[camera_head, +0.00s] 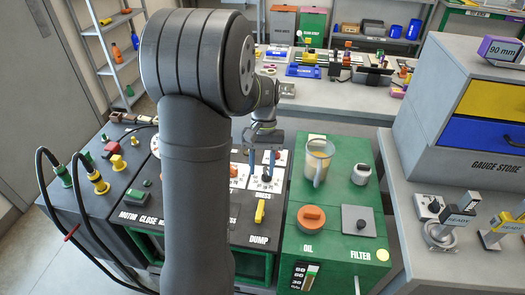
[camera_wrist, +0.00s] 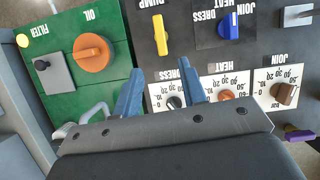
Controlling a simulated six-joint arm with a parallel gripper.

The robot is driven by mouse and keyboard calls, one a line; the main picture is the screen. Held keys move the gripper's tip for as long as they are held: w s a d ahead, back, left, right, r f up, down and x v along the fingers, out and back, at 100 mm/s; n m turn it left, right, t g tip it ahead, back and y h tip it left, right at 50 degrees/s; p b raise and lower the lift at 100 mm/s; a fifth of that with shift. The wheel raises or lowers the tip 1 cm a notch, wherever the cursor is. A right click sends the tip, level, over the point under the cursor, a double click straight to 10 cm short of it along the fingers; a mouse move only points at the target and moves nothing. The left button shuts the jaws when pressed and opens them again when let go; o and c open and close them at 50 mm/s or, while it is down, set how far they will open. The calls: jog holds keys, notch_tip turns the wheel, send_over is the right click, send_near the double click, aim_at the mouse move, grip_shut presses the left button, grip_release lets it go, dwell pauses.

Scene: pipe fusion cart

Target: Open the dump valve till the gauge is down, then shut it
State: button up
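The dump valve's yellow lever (camera_head: 260,211) stands on the dark panel above the DUMP label in the head view. It also shows at the top of the wrist view (camera_wrist: 161,35), lying roughly along the picture's height. My gripper (camera_head: 262,166) is above the panel, beyond the lever as seen from the head camera. In the wrist view my gripper (camera_wrist: 161,67) has its blue fingers spread apart, with nothing between them and the lever beyond their tips. I cannot make out a pressure gauge with a needle in either view; my arm hides part of the panel.
The green deck carries an orange oil cap (camera_head: 311,216), a filter (camera_head: 358,221) and a clear jug (camera_head: 318,162) right of my gripper.

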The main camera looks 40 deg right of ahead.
aim_at(260, 209)
jog(key=shift+v, duration=2.35)
jog(key=shift+f, duration=0.1)
jog(key=x, duration=1.7)
jog(key=shift+a+f, duration=0.15)
jog(key=shift+f, duration=0.05)
jog(key=shift+s+a+f, duration=0.1)
jog(key=shift+s+f, duration=0.05)
jog(key=shift+f, duration=0.05)
jog(key=shift+r+n, duration=0.2)
jog(key=shift+n, duration=0.6)
jog(key=n+g+h, duration=0.1)
jog(key=n+h, duration=0.1)
jog(key=n, duration=0.3)
jog(key=shift+a, duration=0.1)
jog(key=shift+n, duration=0.3)
